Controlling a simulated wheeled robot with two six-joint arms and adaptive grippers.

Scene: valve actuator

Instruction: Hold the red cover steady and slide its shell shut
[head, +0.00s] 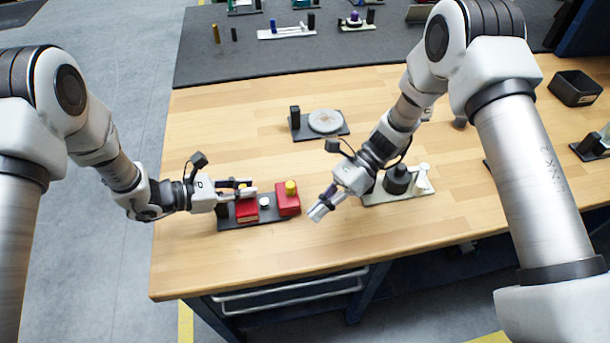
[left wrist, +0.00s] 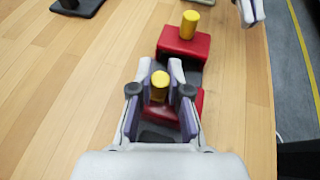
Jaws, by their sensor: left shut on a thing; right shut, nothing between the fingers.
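A red cover in two blocks lies on a dark base plate (head: 262,219) near the table's front left. The left red block (head: 246,212) has a yellow knob (left wrist: 160,80), and my left gripper (head: 247,190) is shut on that knob. The right red block (head: 289,205) carries its own yellow knob (head: 290,187), which stands free. In the left wrist view this other red block (left wrist: 184,45) lies beyond my fingers, with a dark gap between the two. My right gripper (head: 318,212) is shut and empty, to the right of the right block and apart from it.
A dark plate with a round grey disc (head: 325,121) lies behind. A light plate with a black part and a white part (head: 422,180) is close to my right arm. A black box (head: 575,88) stands at the far right. Wood in front is clear.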

